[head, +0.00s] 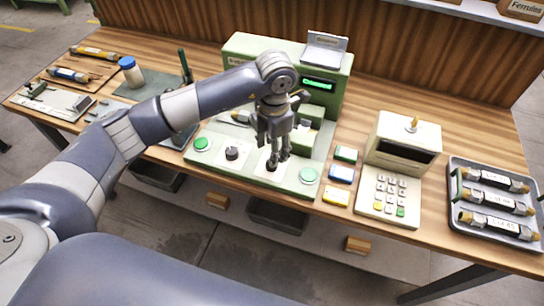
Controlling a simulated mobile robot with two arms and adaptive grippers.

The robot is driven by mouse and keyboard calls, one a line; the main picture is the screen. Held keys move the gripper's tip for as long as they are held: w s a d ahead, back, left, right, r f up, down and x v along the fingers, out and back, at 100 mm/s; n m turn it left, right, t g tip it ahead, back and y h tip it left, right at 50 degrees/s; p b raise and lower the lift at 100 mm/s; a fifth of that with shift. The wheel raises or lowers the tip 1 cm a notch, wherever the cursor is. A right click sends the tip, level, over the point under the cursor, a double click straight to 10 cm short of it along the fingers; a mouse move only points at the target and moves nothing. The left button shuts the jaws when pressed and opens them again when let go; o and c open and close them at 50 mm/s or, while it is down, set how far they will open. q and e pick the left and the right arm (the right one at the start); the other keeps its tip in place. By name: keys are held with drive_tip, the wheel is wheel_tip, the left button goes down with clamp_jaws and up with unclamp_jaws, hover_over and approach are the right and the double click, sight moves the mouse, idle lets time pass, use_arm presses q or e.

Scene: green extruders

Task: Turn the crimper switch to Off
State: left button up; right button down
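The crimper is a pale green machine (240,47) with a lit green display (319,84) and a green front panel (250,178). The panel carries two dark knobs on white plates: a left knob (232,153) in full view and a right knob (272,165) partly hidden by my fingers. The plates' markings are too small to read. My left gripper (277,158) points down over the right knob, its fingertips at or just above it. I cannot tell whether they touch it or how far they are apart. My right gripper is not in view.
Green round buttons (202,144) sit at the panel's ends. Right of it lie small coloured blocks (341,174), a keypad device (390,192) and a metal tray (492,237) with several cylinders.

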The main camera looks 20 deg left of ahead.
use_arm(q)
wheel_tip(320, 180, down, 6)
drive_tip(key=shift+p, duration=0.6)
drive_tip(key=c, duration=1.1)
